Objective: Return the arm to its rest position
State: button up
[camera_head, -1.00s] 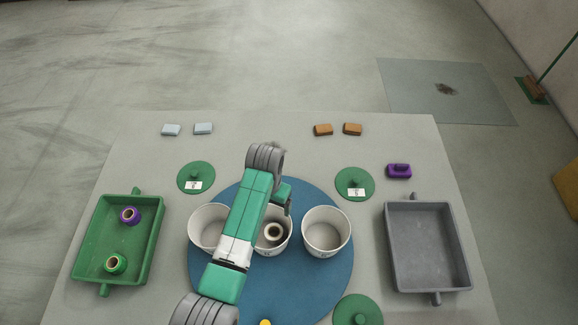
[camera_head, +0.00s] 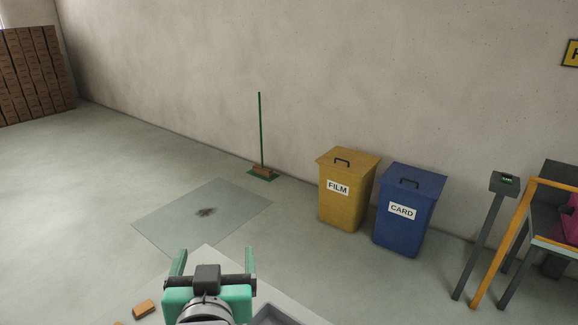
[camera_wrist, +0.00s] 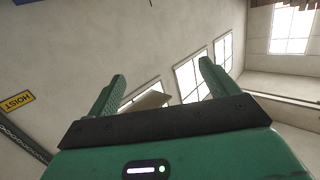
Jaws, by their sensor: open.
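My gripper (camera_head: 213,262) is at the bottom of the head view, raised near the far edge of the table (camera_head: 214,255), with its two green fingers pointing up. The fingers are spread apart with nothing between them. In the wrist view my gripper (camera_wrist: 160,85) also shows open and empty, with windows and upper walls beyond it. The cups, lids and most of the table are outside the current views.
An orange-brown block (camera_head: 144,309) and part of a grey tray (camera_head: 275,315) show at the bottom. Beyond are a floor mat (camera_head: 190,225), a broom (camera_head: 262,150), a yellow FILM bin (camera_head: 345,195) and a blue CARD bin (camera_head: 408,215). Floor at the left is clear.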

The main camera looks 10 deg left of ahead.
jog(key=s+d+r+m+t+h, duration=0.15)
jog(key=s+d+r+t, duration=0.35)
jog(key=s+d+r, duration=0.5)
jog(key=s+d+r+m+t+h, duration=0.1)
jog(key=s+d+r+t+h, duration=0.25)
jog(key=s+d+r, duration=0.55)
jog(key=w+a+r+p, duration=0.1)
jog(key=w+r+p, duration=0.1)
jog(key=r+p, duration=0.8)
jog(key=w+a+r+y+p, duration=0.1)
jog(key=w+r+p, duration=0.1)
jog(key=r+p, duration=0.9)
notch_tip(320, 180, up, 3)
jog(key=shift+a+f+t, duration=0.1)
jog(key=shift+a+t, duration=0.2)
jog(key=shift+t, duration=0.05)
jog(key=shift+a+f, duration=0.1)
